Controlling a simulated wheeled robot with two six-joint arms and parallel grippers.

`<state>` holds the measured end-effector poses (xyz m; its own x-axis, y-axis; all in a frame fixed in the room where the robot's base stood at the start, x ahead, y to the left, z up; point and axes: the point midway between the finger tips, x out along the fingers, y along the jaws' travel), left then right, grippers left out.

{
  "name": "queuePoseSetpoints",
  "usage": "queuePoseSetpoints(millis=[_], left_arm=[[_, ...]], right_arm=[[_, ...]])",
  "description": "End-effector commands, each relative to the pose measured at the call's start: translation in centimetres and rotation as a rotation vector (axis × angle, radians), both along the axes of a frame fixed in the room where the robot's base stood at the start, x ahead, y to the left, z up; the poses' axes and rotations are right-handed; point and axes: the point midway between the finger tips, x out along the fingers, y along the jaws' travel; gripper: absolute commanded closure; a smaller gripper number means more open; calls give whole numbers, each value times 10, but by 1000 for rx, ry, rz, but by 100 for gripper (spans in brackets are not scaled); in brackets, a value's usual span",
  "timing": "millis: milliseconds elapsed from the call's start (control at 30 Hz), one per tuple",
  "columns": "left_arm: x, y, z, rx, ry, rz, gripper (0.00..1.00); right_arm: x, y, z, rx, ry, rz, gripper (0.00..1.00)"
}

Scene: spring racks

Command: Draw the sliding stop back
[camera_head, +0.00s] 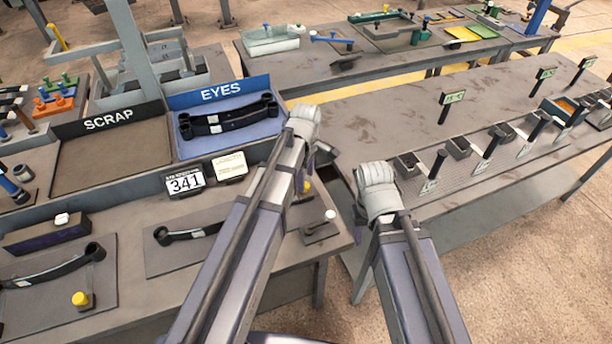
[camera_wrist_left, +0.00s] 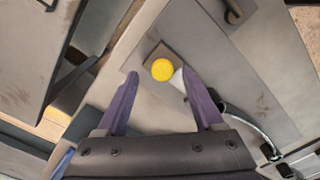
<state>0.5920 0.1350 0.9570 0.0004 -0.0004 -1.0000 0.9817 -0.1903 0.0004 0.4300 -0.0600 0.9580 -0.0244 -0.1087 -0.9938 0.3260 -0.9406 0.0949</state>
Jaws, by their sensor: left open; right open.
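A yellow-capped knob (camera_head: 306,186), which looks like the sliding stop, stands at the right end of the near bench, partly hidden by my left arm. In the left wrist view a yellow round cap (camera_wrist_left: 162,70) sits by a small grey block, with a white part beside it. My left gripper (camera_head: 304,172) is over this end of the bench. In the left wrist view its purple fingers (camera_wrist_left: 159,74) are spread, with the yellow cap in view between the tips. My right gripper (camera_head: 364,212) is over the gap between the benches; its fingertips are mostly hidden.
A leaf spring (camera_head: 190,233) lies on a plate left of my left arm. A white-topped peg (camera_head: 329,215) stands near the bench's right end. Another yellow knob (camera_head: 80,299) is at front left. The EYES tray (camera_head: 184,148) and SCRAP tray (camera_head: 112,158) are behind.

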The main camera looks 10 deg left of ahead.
Motion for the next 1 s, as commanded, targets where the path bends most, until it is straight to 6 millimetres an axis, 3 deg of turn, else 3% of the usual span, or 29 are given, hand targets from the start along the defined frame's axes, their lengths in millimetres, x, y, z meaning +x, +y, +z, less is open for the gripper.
queuePoseSetpoints(millis=[100, 367, 1000], left_arm=[[0, 0, 24, 0, 0, 0, 31], [0, 0, 52, -1, -1, -1, 31], [-1, -1, 54, 0, -1, -12, 31]], right_arm=[[0, 0, 24, 0, 0, 0, 50], [0, 0, 52, 0, 0, 1, 50], [0, 0, 54, 0, 0, 1, 50]])
